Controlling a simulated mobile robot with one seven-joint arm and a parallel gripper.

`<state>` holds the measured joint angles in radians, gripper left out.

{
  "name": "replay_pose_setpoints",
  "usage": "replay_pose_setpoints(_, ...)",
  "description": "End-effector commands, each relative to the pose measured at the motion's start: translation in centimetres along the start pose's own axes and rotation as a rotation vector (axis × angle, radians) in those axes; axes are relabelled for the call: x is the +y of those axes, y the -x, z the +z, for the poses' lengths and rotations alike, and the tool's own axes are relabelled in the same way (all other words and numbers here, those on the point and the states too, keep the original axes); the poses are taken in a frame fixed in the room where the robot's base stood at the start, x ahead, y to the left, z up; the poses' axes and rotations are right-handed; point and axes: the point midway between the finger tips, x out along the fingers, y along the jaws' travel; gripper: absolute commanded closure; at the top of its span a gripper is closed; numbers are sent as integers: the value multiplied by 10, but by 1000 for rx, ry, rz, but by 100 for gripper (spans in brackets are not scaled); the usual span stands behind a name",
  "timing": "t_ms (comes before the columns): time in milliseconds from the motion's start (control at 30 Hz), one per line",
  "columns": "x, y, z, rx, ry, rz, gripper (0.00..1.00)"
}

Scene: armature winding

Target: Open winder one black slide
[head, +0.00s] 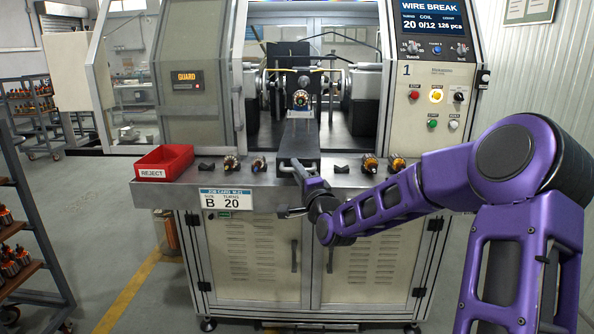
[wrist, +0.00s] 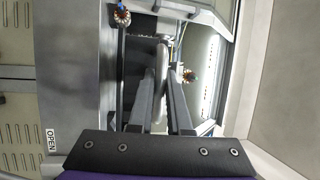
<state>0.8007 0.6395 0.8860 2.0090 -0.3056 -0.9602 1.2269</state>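The winder (head: 450,97) marked 1 stands ahead, its screen reading WIRE BREAK. Its dark slide (head: 300,137) runs out from the middle of the machine to the bench front, below a clamped armature (head: 300,99). My gripper (head: 292,166) is at the slide's front end, over the bench edge. In the wrist view the two dark fingers (wrist: 162,78) stand apart, with a pale bar-like handle (wrist: 162,112) between them. I see no clear grip on the bar; firm contact cannot be made out.
A red REJECT bin (head: 165,161) and several armatures (head: 231,163) lie on the bench ledge (head: 345,176). A job card (head: 226,200) hangs on its front. An OPEN label (wrist: 51,139) shows in the wrist view. The GUARD panel (head: 187,80) is at the left. Racks stand at far left.

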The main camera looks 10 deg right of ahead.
Motion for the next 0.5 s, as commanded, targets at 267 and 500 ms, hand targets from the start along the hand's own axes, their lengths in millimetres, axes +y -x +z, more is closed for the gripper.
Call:
replay_pose_setpoints(267, 0, 0, 0, 0, 0, 0, 54)
replay_pose_setpoints(500, 0, 3, 0, 0, 1, 0, 54)
